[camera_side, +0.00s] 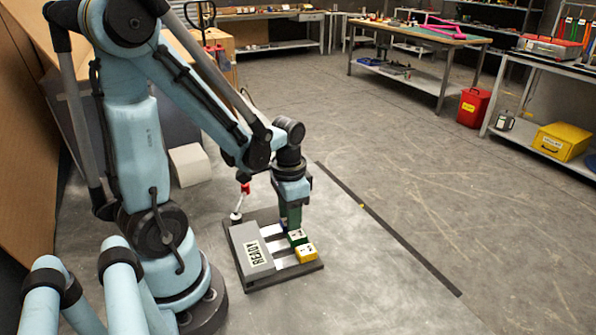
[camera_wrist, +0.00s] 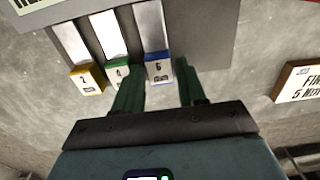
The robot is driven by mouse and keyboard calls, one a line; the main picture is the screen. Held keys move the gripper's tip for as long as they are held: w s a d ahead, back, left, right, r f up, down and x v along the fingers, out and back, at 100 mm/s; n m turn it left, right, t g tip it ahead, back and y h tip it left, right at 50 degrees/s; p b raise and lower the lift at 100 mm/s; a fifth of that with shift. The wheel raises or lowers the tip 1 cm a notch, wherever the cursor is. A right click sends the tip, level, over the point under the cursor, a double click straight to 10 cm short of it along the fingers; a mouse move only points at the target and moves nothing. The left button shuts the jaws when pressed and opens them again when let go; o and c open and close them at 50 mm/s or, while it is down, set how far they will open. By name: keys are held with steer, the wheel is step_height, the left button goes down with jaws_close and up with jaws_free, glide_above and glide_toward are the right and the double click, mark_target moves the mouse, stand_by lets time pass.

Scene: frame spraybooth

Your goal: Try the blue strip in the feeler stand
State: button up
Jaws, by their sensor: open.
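The feeler stand (camera_side: 258,281) is a dark base on the floor with a grey block marked READY. Several pale strips lie side by side on it, ending in coloured handles: yellow (camera_side: 306,253), green (camera_side: 297,237) and blue. In the wrist view the blue strip's handle (camera_wrist: 158,72) is at the right end of the row, beyond the yellow (camera_wrist: 87,80) and green (camera_wrist: 118,73) handles. My gripper (camera_wrist: 159,84) is open, with its green fingers on either side of the blue handle. I cannot tell whether they touch it. In the side view my gripper (camera_side: 290,214) largely hides the blue handle.
A wooden-framed sign (camera_wrist: 298,82) lies right of the stand in the wrist view. A small red-topped item (camera_side: 245,188) stands behind the stand. A dark floor strip (camera_side: 390,228) runs to its right, with open floor beyond. Benches stand far back.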

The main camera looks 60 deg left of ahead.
step_height(320, 180, up, 12)
steer(key=shift+f, duration=0.15)
stand_by(0.6)
steer(key=w+d+t, duration=0.3)
steer(key=d+t, duration=0.4)
steer(key=d, duration=0.2)
steer(key=shift+w+n, duration=0.4)
